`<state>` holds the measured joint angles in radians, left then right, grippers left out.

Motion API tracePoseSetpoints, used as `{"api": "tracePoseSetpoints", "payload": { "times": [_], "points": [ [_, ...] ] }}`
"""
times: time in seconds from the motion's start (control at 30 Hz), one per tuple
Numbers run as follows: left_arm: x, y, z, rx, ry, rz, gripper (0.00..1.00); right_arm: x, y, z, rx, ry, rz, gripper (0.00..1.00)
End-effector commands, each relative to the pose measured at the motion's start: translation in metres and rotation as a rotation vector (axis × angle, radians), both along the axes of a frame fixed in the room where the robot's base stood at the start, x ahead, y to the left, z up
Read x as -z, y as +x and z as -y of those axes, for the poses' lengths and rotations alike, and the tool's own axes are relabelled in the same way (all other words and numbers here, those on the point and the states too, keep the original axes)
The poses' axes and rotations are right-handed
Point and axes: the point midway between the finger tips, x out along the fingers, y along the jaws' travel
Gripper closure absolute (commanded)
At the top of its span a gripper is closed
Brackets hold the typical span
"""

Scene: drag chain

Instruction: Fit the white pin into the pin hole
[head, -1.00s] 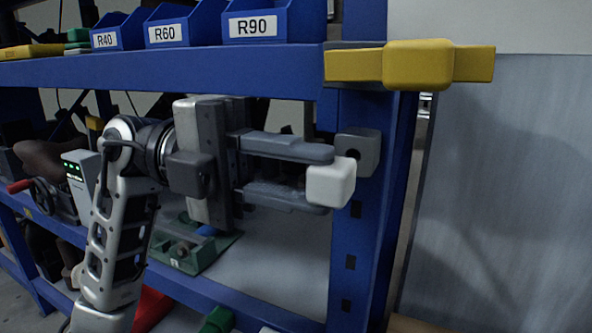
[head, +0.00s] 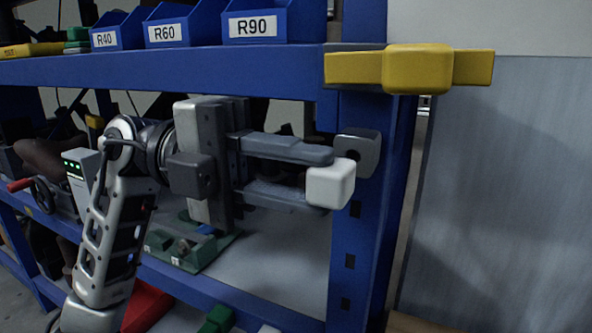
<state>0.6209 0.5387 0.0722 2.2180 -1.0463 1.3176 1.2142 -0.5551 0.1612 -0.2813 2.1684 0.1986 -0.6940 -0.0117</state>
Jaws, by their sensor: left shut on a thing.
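The white pin (head: 330,184) shows as a rounded white block at the tips of my left gripper (head: 318,182). The gripper's two grey fingers are shut on it, one above and one below. A grey block (head: 360,150) with a dark round hole, which looks like the pin hole, is on the blue rack post, just right of and slightly above the pin. The pin overlaps the block's lower left edge in the picture; I cannot tell whether they touch. The pin's far side is hidden. My right gripper is not in view.
A yellow part (head: 418,69) sticks out at the top of the blue post (head: 352,250). Blue bins (head: 262,22) labelled R40, R60 and R90 stand on the upper shelf (head: 190,72). Green and red items lie below my left arm. A grey panel (head: 505,190) stands at the right.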

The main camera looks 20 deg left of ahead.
Motion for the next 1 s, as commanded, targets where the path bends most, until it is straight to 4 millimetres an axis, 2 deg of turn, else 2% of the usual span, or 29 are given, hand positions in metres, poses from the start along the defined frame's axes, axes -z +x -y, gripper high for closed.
{"api": "tracePoseSetpoints", "payload": {
  "times": [1.0],
  "points": [
    [-0.001,0.021,0.001,-0.001,0.000,-0.001,1.00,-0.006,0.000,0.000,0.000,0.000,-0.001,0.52]
  ]
}}
